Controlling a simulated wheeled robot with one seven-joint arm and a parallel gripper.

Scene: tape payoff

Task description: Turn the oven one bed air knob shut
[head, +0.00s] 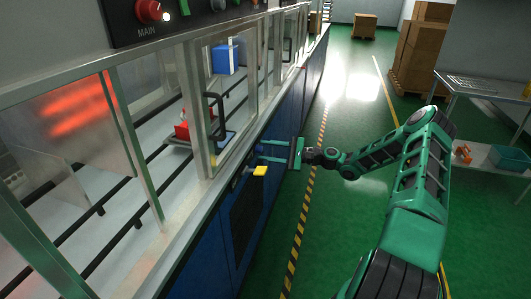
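My gripper (262,151) is at the front of the long machine, pointing left toward its blue cabinet face just below the worktop edge. Its two green fingers are apart, and I see nothing clearly held between them. A small yellow handle or knob (260,170) sticks out from the cabinet front just below the lower finger. It is small, and I cannot read a label on it or tell whether it is the oven one bed air knob. Any fitting behind the fingers is too small or hidden to make out.
Glazed doors with a black handle (214,115) stand above the worktop. Inside are a red item (181,131) and a blue box (225,59). A red MAIN knob (150,11) is at top left.

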